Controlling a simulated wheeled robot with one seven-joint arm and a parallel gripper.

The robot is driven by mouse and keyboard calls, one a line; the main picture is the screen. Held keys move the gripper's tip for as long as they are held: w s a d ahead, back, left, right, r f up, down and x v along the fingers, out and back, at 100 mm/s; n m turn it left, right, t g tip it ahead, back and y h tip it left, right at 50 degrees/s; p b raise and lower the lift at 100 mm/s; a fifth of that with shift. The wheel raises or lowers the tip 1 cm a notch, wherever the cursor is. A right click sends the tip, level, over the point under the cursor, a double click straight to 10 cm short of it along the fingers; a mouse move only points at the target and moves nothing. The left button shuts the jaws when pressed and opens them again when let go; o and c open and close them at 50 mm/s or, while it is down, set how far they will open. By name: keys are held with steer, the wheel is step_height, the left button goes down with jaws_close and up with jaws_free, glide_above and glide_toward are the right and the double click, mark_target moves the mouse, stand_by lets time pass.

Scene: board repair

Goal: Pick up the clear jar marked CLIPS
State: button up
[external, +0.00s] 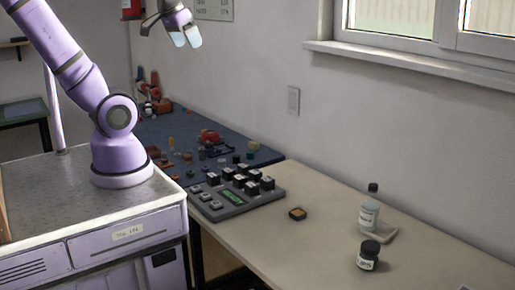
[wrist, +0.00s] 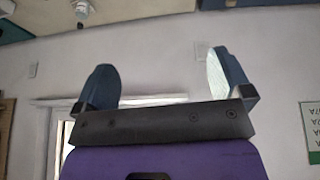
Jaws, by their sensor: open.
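Two small labelled containers stand on the beige table at the right of the external view. One is a pale, clear-looking bottle (external: 369,216) with a dark cap, standing at a small grey plate. The other is a squat, dark-lidded jar (external: 368,262) with a white label, nearer the front. The lettering is too small to read, so I cannot tell which is marked CLIPS. My gripper (external: 187,38) is high above the blue mat, far left of both containers, open and empty. In the wrist view its two fingers (wrist: 162,84) are spread apart with wall between them.
A grey keypad device (external: 225,208) and a small dark square item (external: 297,213) lie left of the containers. Several small parts and red tools clutter the blue mat (external: 240,141). The wall and window sill (external: 400,62) bound the table's back.

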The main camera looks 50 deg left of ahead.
steer(key=w+d+g+h, duration=0.1)
steer(key=w+d, duration=0.5)
steer(key=w, duration=0.4)
steer(key=w+d+f+n+g, duration=0.15)
steer(key=w+d+f, duration=0.35)
steer(key=w+d, duration=0.5)
steer(key=w+d+f+n+g, duration=0.1)
steer(key=w+d+f+n, duration=0.1)
steer(key=w+d+f, duration=0.7)
steer(key=n+g+y, duration=0.1)
steer(key=g, duration=0.1)
glide_toward(369, 256)
steer(key=shift+w+a+f+t, duration=0.15)
steer(key=shift+w+a+f, duration=0.1)
steer(key=shift+w, duration=0.15)
steer(key=shift+w+a+f+t, duration=0.15)
steer(key=shift+w+a, duration=0.1)
steer(key=shift+w, duration=0.15)
step_height(369, 256, down, 11)
steer(key=shift+s+r, duration=0.1)
steer(key=shift+s, duration=0.05)
steer(key=c, duration=1.1)
